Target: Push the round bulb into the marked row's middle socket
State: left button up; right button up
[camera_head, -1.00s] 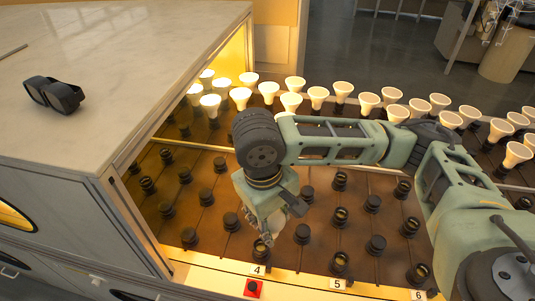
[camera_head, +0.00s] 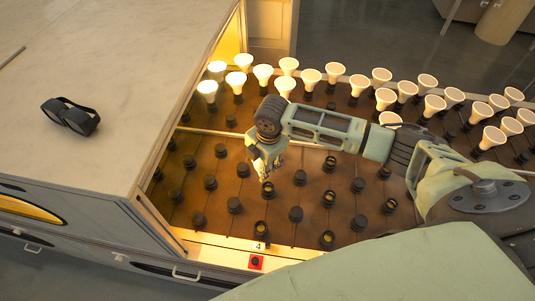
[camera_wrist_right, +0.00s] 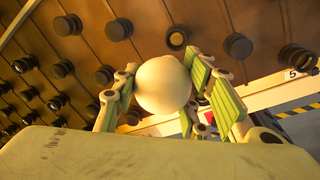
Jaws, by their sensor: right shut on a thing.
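The round bulb (camera_wrist_right: 163,85) is a pale, smooth globe held between the green-padded fingers of my right gripper (camera_wrist_right: 168,88) in the right wrist view. In the head view this gripper (camera_head: 266,168) points down over the socket board, and the bulb cannot be made out there. A red marker (camera_head: 256,262) sits on the front strip by label 4. In line behind it are a front socket (camera_head: 260,228) and another socket (camera_head: 268,190) just below the gripper tip. Sockets farther back in this row are partly hidden by my arm. My left gripper is out of view.
Lit cone-shaped bulbs (camera_head: 263,75) stand in rows at the back. Several dark sockets (camera_head: 296,214) surround the gripper. A pale cabinet top (camera_head: 120,70) with black goggles (camera_head: 70,115) rises at the left. A number 5 label (camera_wrist_right: 293,73) shows in the right wrist view.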

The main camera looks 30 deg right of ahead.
jog(key=shift+d+f+n, duration=0.1)
jog(key=shift+d+n, duration=0.35)
jog(key=shift+n, duration=0.15)
jog(key=shift+d+f+n+p, duration=0.35)
jog(key=shift+f+n+p, duration=0.05)
jog(key=shift+f+b, duration=0.4)
jog(key=shift+f, duration=0.05)
notch_tip(320, 180, down, 4)
jog(key=b, duration=0.4)
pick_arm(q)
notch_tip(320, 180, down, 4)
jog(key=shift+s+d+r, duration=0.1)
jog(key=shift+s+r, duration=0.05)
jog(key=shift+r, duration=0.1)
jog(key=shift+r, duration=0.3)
pick_arm(e)
jog(key=shift+w, duration=0.1)
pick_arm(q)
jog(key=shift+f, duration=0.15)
pick_arm(e)
jog(key=shift+f, duration=0.15)
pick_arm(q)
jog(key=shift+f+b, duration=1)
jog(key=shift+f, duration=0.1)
pick_arm(e)
jog(key=shift+f, duration=1.9)
jog(key=o, duration=1.2)
jog(key=shift+r, duration=0.1)
